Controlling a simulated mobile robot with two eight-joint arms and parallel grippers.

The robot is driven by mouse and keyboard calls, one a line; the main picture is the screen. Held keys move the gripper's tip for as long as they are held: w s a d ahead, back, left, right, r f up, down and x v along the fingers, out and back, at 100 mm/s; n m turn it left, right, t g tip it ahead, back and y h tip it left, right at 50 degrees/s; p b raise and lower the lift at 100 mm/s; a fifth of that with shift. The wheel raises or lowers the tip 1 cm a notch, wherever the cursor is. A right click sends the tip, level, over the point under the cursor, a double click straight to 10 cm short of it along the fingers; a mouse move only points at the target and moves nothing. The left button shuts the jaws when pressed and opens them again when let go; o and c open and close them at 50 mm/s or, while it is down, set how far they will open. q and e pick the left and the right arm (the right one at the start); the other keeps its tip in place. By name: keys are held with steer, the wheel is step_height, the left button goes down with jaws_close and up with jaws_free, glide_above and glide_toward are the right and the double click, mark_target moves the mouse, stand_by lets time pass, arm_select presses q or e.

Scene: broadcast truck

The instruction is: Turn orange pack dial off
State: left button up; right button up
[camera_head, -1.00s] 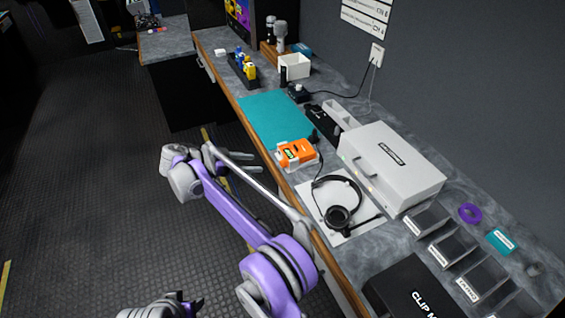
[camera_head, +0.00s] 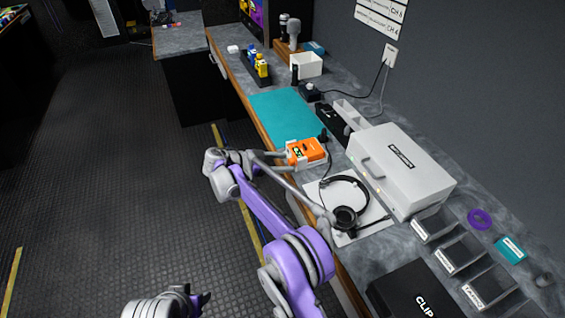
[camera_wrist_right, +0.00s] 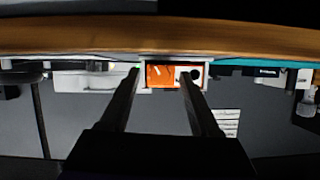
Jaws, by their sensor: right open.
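The orange pack (camera_head: 310,150) sits on a white base near the counter's front edge, with a small green patch on its near face. In the right wrist view, the orange pack (camera_wrist_right: 172,84) shows between my fingers, with a pale mark, perhaps the dial's pointer (camera_wrist_right: 157,70), on its face. My right gripper (camera_head: 284,159) is open in front of the pack; it also shows in the wrist view (camera_wrist_right: 160,74), its fingers either side of the face. Contact cannot be told. My left gripper (camera_head: 198,299) shows partly at the bottom edge, its jaw state unclear.
A headset (camera_head: 348,200) lies on a white sheet right of the pack. A teal mat (camera_head: 285,112) lies behind it. A white case (camera_head: 405,165) and open bins (camera_head: 460,255) stand to the right. The floor (camera_head: 110,190) to the left is clear.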

jaws_close()
stand_by(0.4)
arm_select(q)
steer(key=shift+r, duration=0.25)
arm_select(e)
steer(key=n+g+p, duration=0.2)
steer(key=shift+w+r+n+h, duration=0.1)
steer(key=shift+w+n+h, duration=0.2)
steer(key=shift+h, duration=0.1)
steer(key=shift+n+g+p, duration=0.4)
steer(key=shift+n+p, duration=0.4)
steer(key=shift+p, duration=0.3)
arm_select(q)
step_height(320, 180, up, 6)
steer(key=w, duration=0.2)
steer(key=shift+f+p, duration=0.15)
steer(key=shift+p, duration=0.15)
arm_select(e)
steer(key=shift+f+n+h, duration=0.2)
steer(key=shift+n+h, duration=0.1)
